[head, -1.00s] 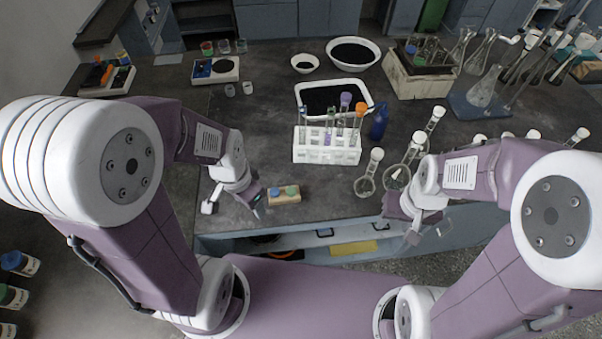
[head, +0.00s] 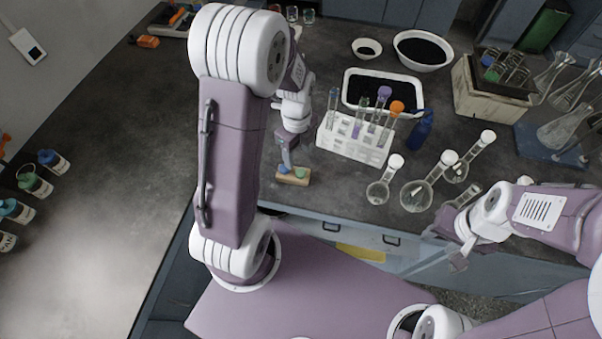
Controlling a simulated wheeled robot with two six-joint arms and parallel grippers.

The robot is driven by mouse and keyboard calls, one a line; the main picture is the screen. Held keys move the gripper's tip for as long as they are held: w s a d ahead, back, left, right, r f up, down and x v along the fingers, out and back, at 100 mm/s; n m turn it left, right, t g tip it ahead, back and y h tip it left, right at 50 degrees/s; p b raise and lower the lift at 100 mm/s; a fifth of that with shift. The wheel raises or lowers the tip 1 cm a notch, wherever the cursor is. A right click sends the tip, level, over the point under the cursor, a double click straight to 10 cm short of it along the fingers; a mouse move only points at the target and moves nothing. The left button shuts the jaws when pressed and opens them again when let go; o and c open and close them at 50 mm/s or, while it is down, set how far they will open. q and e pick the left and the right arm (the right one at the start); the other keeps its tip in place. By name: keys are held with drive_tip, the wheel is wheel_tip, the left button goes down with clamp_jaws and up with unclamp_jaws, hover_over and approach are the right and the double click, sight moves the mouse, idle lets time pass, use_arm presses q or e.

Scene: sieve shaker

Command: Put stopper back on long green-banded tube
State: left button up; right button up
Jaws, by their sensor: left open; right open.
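A small wooden block (head: 303,182) lies at the bench's front edge with a blue stopper (head: 284,169) and a green stopper (head: 299,174) on it. My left gripper (head: 286,164) is open and points down just above or at the blue stopper; I cannot tell whether it touches. A white rack (head: 350,146) holds several upright tubes. One tube without a visible stopper (head: 361,115) looks greenish near its top, but its band is too small to make out. My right gripper (head: 458,264) is open and empty, low in front of the bench.
Round flasks (head: 416,195) stand right of the rack, near the front edge. A blue bottle (head: 421,130) is beside the rack. A white tray of dark material (head: 350,91) lies behind it. The bench left of my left arm is mostly clear.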

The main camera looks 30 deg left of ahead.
sight(301, 172)
use_arm(q)
drive_tip(key=shift+w+d+f, duration=0.1)
drive_tip(key=shift+d+f, duration=0.1)
drive_tip(key=shift+f, duration=0.1)
drive_tip(key=shift+w+d+f, duration=0.1)
drive_tip(key=shift+d+f, duration=0.05)
drive_tip(key=shift+f, duration=0.45)
drive_tip(key=shift+d+f, duration=0.1)
drive_tip(key=shift+f, duration=0.5)
drive_tip(key=shift+a+f, duration=0.25)
drive_tip(key=shift+f, duration=0.2)
drive_tip(key=shift+d, duration=0.1)
wheel_tip(301, 172, down, 5)
drive_tip(key=shift+d+f, duration=0.1)
drive_tip(key=shift+d, duration=0.05)
